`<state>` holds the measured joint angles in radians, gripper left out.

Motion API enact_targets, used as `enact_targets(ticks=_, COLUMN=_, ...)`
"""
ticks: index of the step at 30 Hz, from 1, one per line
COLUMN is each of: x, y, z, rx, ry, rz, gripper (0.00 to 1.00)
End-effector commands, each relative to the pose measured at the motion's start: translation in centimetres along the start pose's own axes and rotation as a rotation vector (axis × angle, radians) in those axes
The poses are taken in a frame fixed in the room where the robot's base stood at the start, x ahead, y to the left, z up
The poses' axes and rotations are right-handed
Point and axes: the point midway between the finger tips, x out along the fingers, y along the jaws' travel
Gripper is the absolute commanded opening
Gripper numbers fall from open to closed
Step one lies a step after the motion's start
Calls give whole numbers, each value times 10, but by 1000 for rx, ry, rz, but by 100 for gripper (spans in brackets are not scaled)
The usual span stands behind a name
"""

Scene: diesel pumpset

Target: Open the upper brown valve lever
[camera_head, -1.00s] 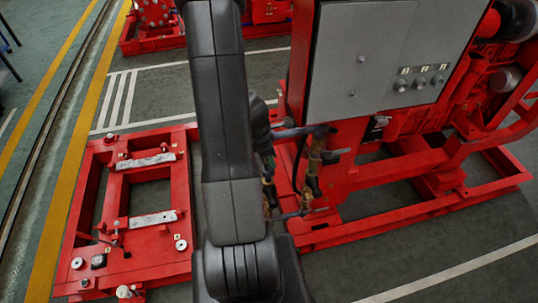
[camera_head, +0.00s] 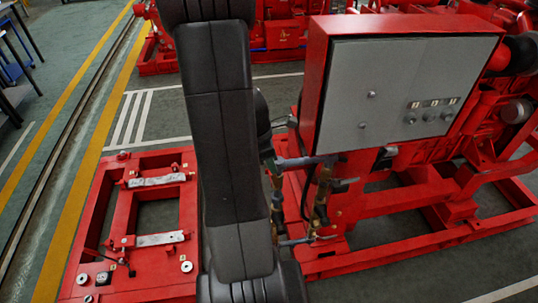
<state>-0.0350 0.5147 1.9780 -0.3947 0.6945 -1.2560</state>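The pipework with small brass-coloured valves (camera_head: 323,190) stands below the grey control box, just right of my arm. An upper grey-blue pipe (camera_head: 295,162) runs across its top, and a lower thin pipe (camera_head: 297,241) crosses near its foot. A small dark handle-like part (camera_head: 345,184) sticks out to the right of the upright pipe. The upper brown lever is too small to make out surely, and its position cannot be told. My arm crosses the picture centre and covers part of the pipework's left side. My gripper is not visible.
The grey-fronted red control box (camera_head: 400,90) overhangs the pipework. The red engine skid (camera_head: 420,235) lies right and below. A low red frame (camera_head: 85,235) lies on the floor at left. Open grey floor with white stripes (camera_head: 131,118) lies behind it.

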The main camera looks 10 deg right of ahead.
Motion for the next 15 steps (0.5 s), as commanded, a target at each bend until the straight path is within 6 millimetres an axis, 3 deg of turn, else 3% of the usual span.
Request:
enact_targets(ticks=6, x=-20, y=0, z=0, rx=0, ry=0, rz=0, gripper=29)
enact_targets(ticks=15, x=-23, y=0, z=0, rx=0, ry=0, rz=-2, gripper=29)
